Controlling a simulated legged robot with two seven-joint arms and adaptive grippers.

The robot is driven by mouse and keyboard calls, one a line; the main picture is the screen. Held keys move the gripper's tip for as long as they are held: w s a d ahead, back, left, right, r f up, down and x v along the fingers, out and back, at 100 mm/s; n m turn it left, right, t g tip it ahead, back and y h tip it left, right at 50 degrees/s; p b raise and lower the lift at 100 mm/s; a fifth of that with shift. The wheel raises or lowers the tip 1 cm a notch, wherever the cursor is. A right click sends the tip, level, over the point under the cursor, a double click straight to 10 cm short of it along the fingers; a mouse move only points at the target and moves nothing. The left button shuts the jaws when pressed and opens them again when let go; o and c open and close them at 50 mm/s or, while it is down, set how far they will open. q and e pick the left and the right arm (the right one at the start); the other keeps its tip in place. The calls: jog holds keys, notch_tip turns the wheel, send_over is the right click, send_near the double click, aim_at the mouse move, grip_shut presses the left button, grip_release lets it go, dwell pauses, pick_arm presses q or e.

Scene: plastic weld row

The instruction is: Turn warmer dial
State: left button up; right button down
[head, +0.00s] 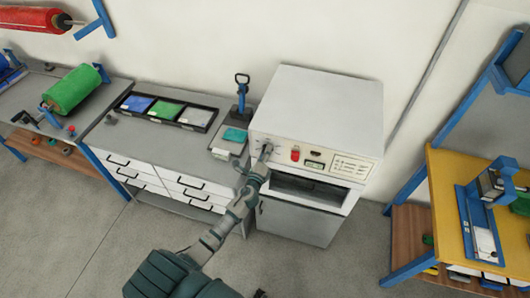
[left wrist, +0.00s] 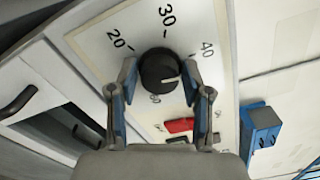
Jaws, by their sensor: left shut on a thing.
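The warmer (head: 320,105) is a white box cabinet with a control panel on its front. Its dial (left wrist: 158,68) is a round black knob on a panel marked 20, 30 and 40. The white mark on the knob points right in the left wrist view, a little below the 40. My left gripper (head: 266,150) is at the left end of the panel, and its fingers (left wrist: 160,76) are on both sides of the knob, shut on it. In the head view the gripper hides the dial. My right gripper is not in view.
A red switch (head: 295,154) and a small display (head: 314,164) sit right of the dial. Below is an open slot (head: 310,188). A drawer bench (head: 165,165) stands left, with a blue-handled press (head: 242,95). A yellow-topped table (head: 450,200) stands right. Floor in front is open.

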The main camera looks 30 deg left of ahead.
pick_arm(q)
jog(key=shift+d+f+m+p, duration=0.1)
jog(key=shift+m+p, duration=0.05)
jog(key=shift+m, duration=0.5)
jog(key=shift+f+m+p, duration=0.1)
jog(key=shift+m+p, duration=0.05)
jog(key=shift+m, duration=0.5)
jog(key=shift+s+f+m, duration=0.1)
jog(key=shift+f+m, duration=0.1)
jog(key=shift+m, duration=0.1)
jog(key=o, duration=1.2)
jog(key=shift+c, duration=0.2)
jog(key=shift+w+r, duration=0.1)
jog(key=shift+w, duration=0.1)
jog(key=v, duration=1.2)
